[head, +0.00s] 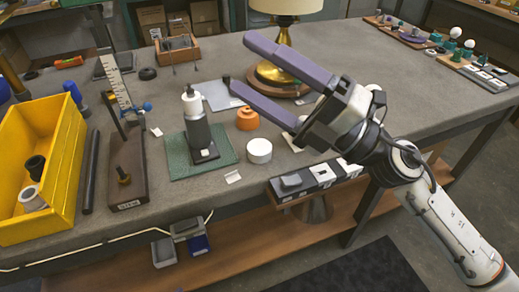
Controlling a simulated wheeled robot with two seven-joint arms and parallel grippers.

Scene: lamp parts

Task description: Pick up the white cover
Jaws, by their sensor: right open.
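A short white round cap, which looks like the white cover (259,151), stands on the grey table near its front edge, just right of a green mat. My right gripper (242,63) comes in from the right. Its two long purple fingers are spread apart with nothing between them. In the picture it is above and beyond the white cover, apart from it, and its fingers hide part of the lamp's brass base. My left gripper is not in view.
An orange round part (247,119) stands just behind the cover. A grey and white bottle-like part (197,125) stands on the green mat (176,158). A brass lamp (284,36) stands behind my fingers. A yellow bin (66,150) is at left. The table's right side has clear room.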

